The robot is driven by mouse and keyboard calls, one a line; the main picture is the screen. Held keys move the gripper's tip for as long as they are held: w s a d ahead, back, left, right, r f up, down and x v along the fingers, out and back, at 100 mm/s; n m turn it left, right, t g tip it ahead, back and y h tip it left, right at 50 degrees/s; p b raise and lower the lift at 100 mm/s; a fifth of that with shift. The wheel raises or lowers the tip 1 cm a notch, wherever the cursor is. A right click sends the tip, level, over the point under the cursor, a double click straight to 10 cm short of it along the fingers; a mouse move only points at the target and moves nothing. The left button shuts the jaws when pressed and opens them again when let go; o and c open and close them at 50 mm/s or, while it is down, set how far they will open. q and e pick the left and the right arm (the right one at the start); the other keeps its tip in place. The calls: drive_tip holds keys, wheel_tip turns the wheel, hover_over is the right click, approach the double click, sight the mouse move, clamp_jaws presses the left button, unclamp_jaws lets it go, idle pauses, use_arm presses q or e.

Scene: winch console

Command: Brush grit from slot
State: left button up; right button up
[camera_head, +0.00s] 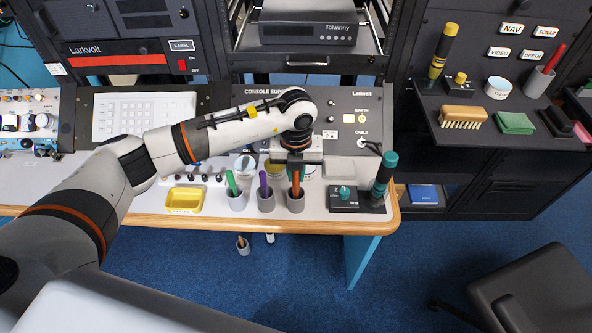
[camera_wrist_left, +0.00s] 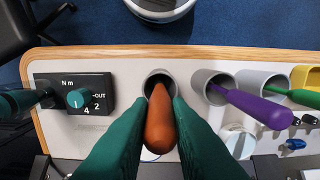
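An orange-handled tool (camera_wrist_left: 160,122) stands in a grey cup (camera_head: 295,203) near the front edge of the console desk. Its lower end is hidden in the cup, so I cannot see whether it has bristles. My left gripper (camera_head: 296,172) is above the cup, pointing down. In the left wrist view its green fingers (camera_wrist_left: 159,106) are on both sides of the orange handle, very close to it; I cannot tell whether they touch it. A wooden brush with pale bristles (camera_head: 463,116) lies on the right shelf. No slot or grit is clearly visible. My right gripper is out of view.
Cups with a purple-handled tool (camera_head: 264,184) and a green-handled tool (camera_head: 231,182) stand to the left, beside a yellow tray (camera_head: 184,200). A black torque block (camera_head: 345,197) and dark green-topped tool (camera_head: 384,172) stand to the right. A chair (camera_head: 530,285) is on the floor.

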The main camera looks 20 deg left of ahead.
use_arm(q)
drive_tip(key=shift+r+p, duration=0.95)
drive_tip(key=shift+r, duration=0.5)
drive_tip(key=shift+r+p, duration=2.1)
drive_tip(key=shift+r, duration=1.45)
